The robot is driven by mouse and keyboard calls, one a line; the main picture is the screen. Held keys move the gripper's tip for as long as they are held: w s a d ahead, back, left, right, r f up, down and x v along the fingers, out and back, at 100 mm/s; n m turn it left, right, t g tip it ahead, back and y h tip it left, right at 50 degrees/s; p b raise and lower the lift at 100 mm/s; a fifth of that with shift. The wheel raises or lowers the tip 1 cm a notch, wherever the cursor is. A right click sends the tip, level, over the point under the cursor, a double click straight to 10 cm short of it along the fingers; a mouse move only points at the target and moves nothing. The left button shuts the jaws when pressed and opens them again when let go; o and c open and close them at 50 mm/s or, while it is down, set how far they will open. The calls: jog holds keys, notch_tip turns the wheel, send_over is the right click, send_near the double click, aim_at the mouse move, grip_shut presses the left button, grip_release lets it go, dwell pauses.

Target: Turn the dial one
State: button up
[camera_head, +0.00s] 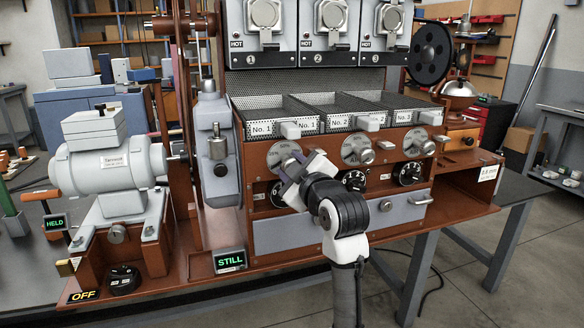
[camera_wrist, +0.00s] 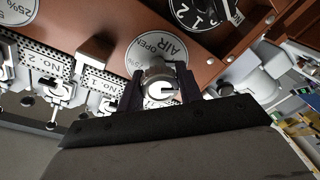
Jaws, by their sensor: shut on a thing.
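The leftmost silver air dial (camera_head: 283,152) is on the brown front panel, below the tray labelled No. 1; my gripper partly covers it in the head view. My gripper (camera_head: 291,170) reaches up to it from the lower right. In the wrist view the fingers of my gripper (camera_wrist: 160,88) stand on both sides of the silver knob (camera_wrist: 160,78), shut on it. A black numbered dial (camera_head: 280,193) lies just below, partly hidden by my gripper; a black dial also shows in the wrist view (camera_wrist: 194,12).
Two more silver dials, the middle one (camera_head: 360,149) and the right one (camera_head: 418,143), sit in the same row. Black dials (camera_head: 354,180) and (camera_head: 410,173) lie below them. A grey drawer (camera_head: 290,234) is under the panel. A motor (camera_head: 110,165) stands at left.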

jog(key=o, duration=1)
jog(key=shift+s, duration=0.1)
jog(key=v, duration=1.3)
jog(key=shift+s+d+b, duration=0.2)
jog(key=shift+s+b, duration=0.05)
jog(key=shift+b, duration=0.1)
